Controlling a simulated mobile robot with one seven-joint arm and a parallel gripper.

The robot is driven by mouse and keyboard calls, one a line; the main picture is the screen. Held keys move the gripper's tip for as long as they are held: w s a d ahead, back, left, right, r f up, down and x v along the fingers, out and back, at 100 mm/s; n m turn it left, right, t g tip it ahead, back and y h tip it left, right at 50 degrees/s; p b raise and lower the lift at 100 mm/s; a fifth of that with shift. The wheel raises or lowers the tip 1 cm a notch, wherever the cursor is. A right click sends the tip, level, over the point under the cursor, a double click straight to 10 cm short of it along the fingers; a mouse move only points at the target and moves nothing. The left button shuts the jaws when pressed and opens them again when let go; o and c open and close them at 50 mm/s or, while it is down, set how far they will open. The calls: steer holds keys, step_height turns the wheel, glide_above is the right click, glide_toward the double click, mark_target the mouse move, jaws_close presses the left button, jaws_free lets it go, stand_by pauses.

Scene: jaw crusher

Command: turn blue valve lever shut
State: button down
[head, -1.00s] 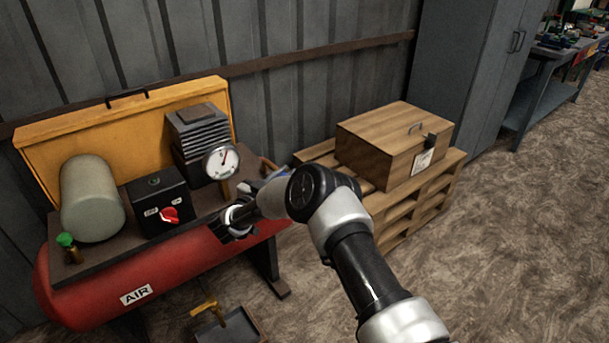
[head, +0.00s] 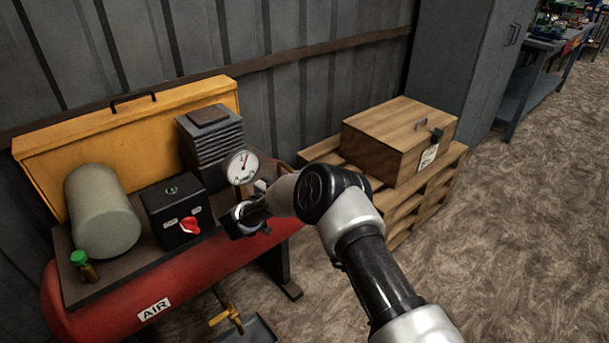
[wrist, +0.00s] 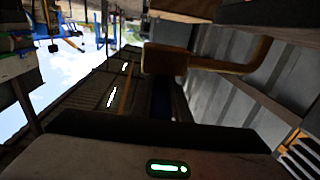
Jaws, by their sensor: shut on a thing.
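The blue valve lever is mostly hidden behind my gripper and arm in the head view. In the wrist view a dark blue strip (wrist: 160,100) shows between the jaws and looks like the lever. A brass-coloured bent pipe (wrist: 205,62) lies just beyond it. My gripper (head: 243,222) is at the right end of the red air compressor (head: 205,268), below the round gauge (head: 242,167). It is shut on what appears to be the lever. The lever's exact angle cannot be told.
A black switch box (head: 172,212) with a red knob and a grey cylinder (head: 101,212) stand on the compressor. A wooden box (head: 385,145) sits on pallets (head: 440,185) at right. A yellow-handled tap (head: 226,312) is below, by a tray. The floor at right is clear.

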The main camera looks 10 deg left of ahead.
steer(key=shift+a, duration=0.15)
steer(key=c, duration=1.7)
jaws_free()
steer(key=shift+s, duration=0.1)
steer(key=p+v, duration=0.2)
steer(key=v, duration=1.5)
steer(key=shift+s, duration=0.2)
